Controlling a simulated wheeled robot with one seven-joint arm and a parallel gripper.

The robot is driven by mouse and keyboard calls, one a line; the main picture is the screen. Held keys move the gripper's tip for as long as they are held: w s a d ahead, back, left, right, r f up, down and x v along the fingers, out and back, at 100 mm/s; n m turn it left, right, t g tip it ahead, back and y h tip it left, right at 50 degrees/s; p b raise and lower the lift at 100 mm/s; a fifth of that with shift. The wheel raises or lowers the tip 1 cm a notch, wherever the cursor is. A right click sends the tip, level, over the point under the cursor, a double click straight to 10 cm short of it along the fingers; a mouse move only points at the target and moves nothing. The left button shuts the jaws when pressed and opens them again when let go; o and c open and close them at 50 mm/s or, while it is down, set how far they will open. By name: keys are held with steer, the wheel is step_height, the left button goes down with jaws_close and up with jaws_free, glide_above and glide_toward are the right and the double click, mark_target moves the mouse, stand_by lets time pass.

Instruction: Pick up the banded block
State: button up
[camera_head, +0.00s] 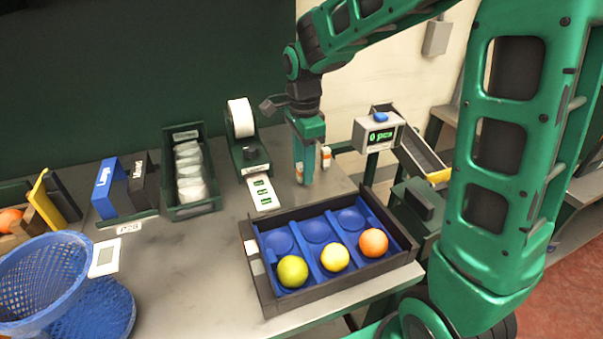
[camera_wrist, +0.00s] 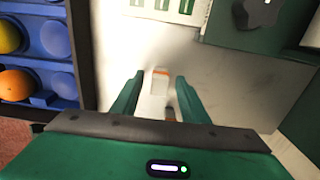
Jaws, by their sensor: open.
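The banded block (camera_wrist: 160,80) is small and white with an orange band; in the wrist view it lies just between my fingertips. My gripper (camera_wrist: 158,82) is open, pointing down at the grey bench, with one finger on each side of the block. In the head view my gripper (camera_head: 304,180) is low over the bench behind the tray, and a white and orange bit (camera_head: 299,172) shows beside its finger. A second small white and orange piece (camera_head: 326,155) stands right of the gripper. In the wrist view no finger clearly touches the block.
The dark-rimmed blue tray (camera_head: 334,292) with fruit in its front cups stands in front of the gripper. A label printer (camera_head: 247,160) with a paper strip is left. A counter display (camera_head: 378,135) and chute are right. A blue basket (camera_head: 45,285) is far left.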

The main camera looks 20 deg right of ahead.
mark_target(301, 165)
jaws_close()
steer(key=shift+r, duration=0.1)
steer(key=shift+r, duration=0.25)
steer(key=r, duration=0.4)
steer(key=shift+s+a, duration=0.1)
steer(key=shift+a, duration=0.25)
steer(key=s+a+r, duration=0.5)
steer(key=a+r, duration=0.1)
steer(key=a, duration=0.3)
steer(key=shift+a+r, duration=0.2)
steer(key=shift+a, duration=0.2)
